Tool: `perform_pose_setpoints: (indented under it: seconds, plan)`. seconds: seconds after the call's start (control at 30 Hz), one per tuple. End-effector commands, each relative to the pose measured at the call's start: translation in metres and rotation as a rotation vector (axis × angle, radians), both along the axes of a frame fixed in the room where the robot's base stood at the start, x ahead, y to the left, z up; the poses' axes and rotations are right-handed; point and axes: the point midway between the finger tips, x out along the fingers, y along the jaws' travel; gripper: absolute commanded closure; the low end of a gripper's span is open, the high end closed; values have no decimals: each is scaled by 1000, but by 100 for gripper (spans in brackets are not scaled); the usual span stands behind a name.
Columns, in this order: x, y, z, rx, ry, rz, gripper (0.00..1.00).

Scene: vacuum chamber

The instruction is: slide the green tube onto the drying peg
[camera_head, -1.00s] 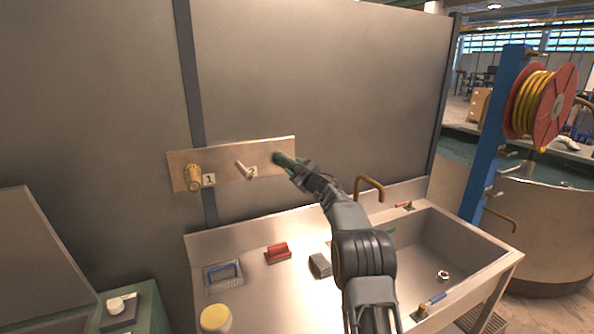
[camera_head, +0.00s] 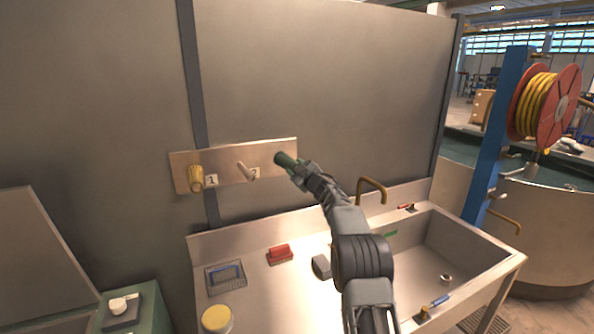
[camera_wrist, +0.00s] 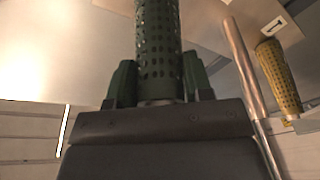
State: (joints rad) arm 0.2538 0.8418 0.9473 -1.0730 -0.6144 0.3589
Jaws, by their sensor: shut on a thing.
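The green tube (camera_head: 287,161) is perforated. My gripper (camera_head: 302,172) is shut on it, and the tube juts out from the jaws toward the wall board (camera_head: 223,178). In the head view its far end overlaps the board's right part; I cannot tell whether it touches. In the wrist view the tube (camera_wrist: 158,40) stands between the two green fingers (camera_wrist: 158,88). A bare pale peg (camera_head: 246,171) by label 2 sticks out left of the tube. A yellow perforated tube (camera_head: 195,177) is at label 1; it also shows in the wrist view (camera_wrist: 278,76). Any peg behind the green tube is hidden.
Below is a metal sink (camera_head: 440,262) with a curved tap (camera_head: 372,184) close right of my arm.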

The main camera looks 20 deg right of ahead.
Motion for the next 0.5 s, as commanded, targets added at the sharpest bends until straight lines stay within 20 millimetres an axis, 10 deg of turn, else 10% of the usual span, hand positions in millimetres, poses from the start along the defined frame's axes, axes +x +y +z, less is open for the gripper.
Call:
perform_pose_setpoints:
  seconds: [0.03,0.07,0.5]
  plan:
    - [2,0,0,0,-1,1,89]
    - [1,0,0,0,0,0,51]
    - [1,0,0,0,0,0,24]
